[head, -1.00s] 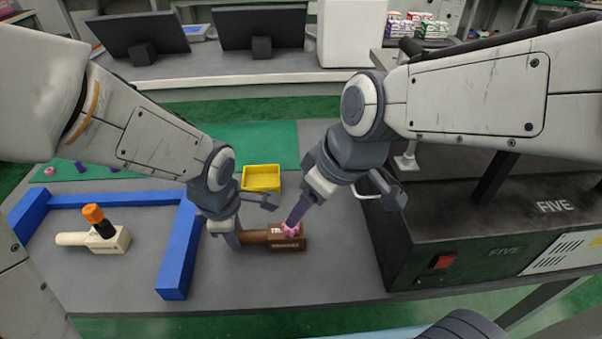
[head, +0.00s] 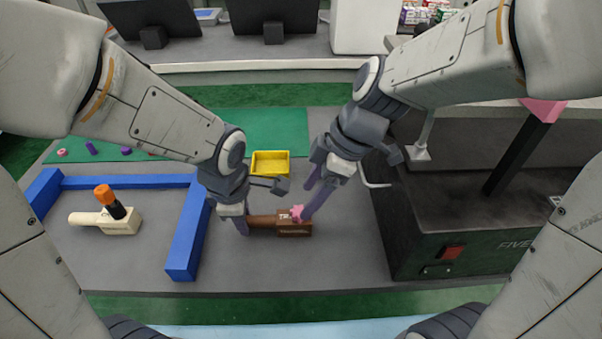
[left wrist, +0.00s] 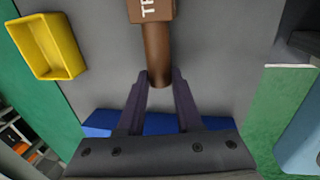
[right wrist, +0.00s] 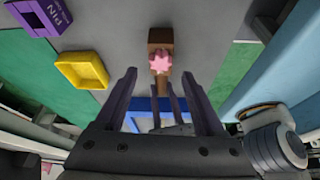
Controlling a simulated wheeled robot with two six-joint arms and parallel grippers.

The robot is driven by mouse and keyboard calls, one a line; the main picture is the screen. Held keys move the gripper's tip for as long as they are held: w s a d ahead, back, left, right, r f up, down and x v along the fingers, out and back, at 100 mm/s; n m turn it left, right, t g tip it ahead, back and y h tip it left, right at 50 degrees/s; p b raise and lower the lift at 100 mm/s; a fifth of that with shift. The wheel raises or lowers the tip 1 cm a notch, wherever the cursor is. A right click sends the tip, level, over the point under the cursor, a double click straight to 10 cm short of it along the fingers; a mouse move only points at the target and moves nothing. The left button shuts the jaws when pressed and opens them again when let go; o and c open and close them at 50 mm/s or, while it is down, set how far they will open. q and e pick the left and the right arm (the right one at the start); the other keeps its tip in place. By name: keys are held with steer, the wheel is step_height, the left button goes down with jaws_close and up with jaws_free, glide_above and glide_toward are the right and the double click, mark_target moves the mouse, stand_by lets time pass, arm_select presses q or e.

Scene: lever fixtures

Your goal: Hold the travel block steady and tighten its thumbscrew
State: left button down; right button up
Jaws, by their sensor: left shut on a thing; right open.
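The travel block (head: 294,229) is a brown block with white lettering, lying on the grey table. Its round brown handle (left wrist: 157,55) runs out to the left in the head view. My left gripper (head: 243,229) is shut on the handle; the left wrist view shows a finger on each side of it (left wrist: 160,88). The pink star-shaped thumbscrew (right wrist: 160,62) sits on top of the block. My right gripper (right wrist: 166,75) is open, with its fingers apart. In the head view its fingertips (head: 303,213) are close by the thumbscrew; I cannot tell whether they touch it.
A blue frame (head: 185,245) stands left of the block, with a cream block with an orange knob (head: 118,219) inside. A yellow tray (head: 270,163) lies behind. A black machine with a red switch (head: 452,252) stands at the right. The table in front of the block is clear.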

mark_target(300, 210)
steer(key=shift+x, duration=1.95)
jaws_close()
steer(key=shift+m, duration=0.3)
steer(key=shift+s+m+t+h, duration=0.1)
steer(key=shift+m+t+h, duration=0.3)
steer(key=shift+m, duration=0.9)
steer(key=shift+s+m+t+h, duration=0.1)
steer(key=shift+m+t, duration=0.5)
steer(key=shift+m, duration=0.7)
